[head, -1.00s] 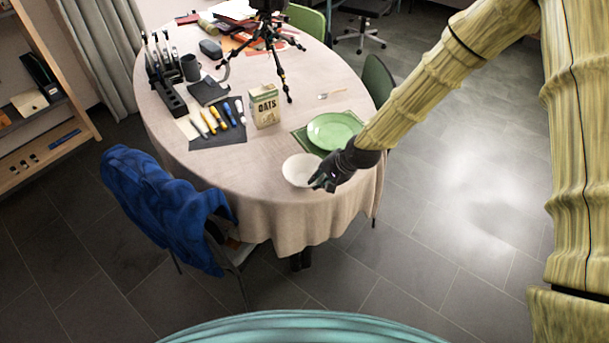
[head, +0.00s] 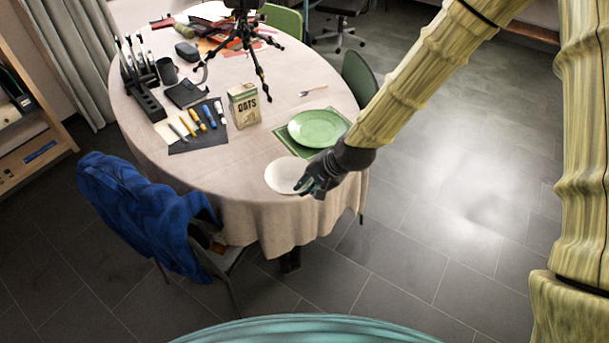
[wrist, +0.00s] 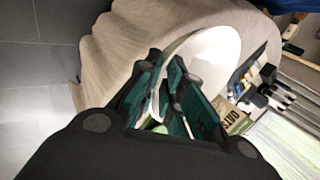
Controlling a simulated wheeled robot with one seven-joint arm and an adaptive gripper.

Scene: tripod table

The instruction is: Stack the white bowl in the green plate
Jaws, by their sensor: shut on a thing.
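The white bowl (head: 284,175) is at the near edge of the round table in the head view. My gripper (head: 308,186) is at the bowl's right side and shut on its rim. In the wrist view the bowl (wrist: 205,55) stands large between and beyond the fingers (wrist: 165,95), with its wall pinched between them. I cannot tell whether the bowl touches the tablecloth. The green plate (head: 318,128) lies on a dark green placemat (head: 283,140), behind the bowl and slightly right. It looks empty.
An oats box (head: 243,105) stands left of the plate. A fork (head: 312,90) lies behind it. Markers on a dark mat (head: 190,145), a black tripod (head: 247,40) and a mug (head: 167,70) are farther left and back. A chair with a blue jacket (head: 140,195) stands front left.

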